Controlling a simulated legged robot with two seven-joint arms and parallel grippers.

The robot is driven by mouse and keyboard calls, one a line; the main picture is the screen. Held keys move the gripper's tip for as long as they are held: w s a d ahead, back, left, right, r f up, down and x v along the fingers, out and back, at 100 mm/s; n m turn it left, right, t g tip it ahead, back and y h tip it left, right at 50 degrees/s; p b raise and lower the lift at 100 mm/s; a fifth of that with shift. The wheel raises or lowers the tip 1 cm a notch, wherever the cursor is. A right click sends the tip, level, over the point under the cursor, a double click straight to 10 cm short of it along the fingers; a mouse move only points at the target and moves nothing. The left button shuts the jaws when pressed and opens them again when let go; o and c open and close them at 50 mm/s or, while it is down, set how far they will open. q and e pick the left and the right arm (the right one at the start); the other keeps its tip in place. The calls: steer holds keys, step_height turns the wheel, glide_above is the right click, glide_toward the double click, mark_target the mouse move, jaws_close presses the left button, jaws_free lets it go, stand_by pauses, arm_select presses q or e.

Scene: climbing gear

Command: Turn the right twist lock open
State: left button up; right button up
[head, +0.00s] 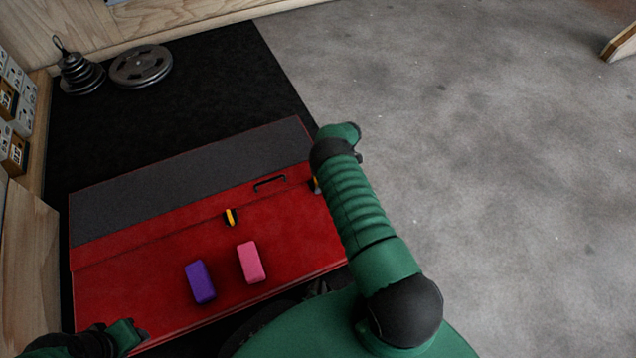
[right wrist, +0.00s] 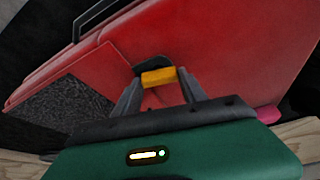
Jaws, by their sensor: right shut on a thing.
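The right twist lock (right wrist: 158,78) is a small yellow handle on a black base on the red case. My right gripper (right wrist: 160,84) is shut on it, one finger on each side. In the head view only a yellow sliver of this lock (head: 316,186) shows beside my right arm, and the fingertips are hidden behind the arm. The red folded case (head: 150,290) with a grey top panel lies on the black mat. A second yellow twist lock (head: 231,217) sits at its middle. My left gripper (head: 138,332) is at the lower left, its jaws unclear.
A purple block (head: 200,282) and a pink block (head: 251,262) lie on the red case. A black handle (head: 270,182) is near the right lock. Weight plates (head: 141,66) and a stack of weights (head: 79,72) stand at the back left.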

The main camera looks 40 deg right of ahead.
steer(key=shift+d+f+n+g+b, duration=0.15)
steer(key=shift+n+g+b, duration=0.35)
steer(key=shift+n+b, duration=0.5)
steer(key=shift+n, duration=0.4)
steer(key=o, duration=1.4)
steer(key=shift+c, duration=0.2)
steer(key=p+v, duration=0.9)
steer(key=v, duration=0.8)
steer(key=shift+w+d, duration=0.15)
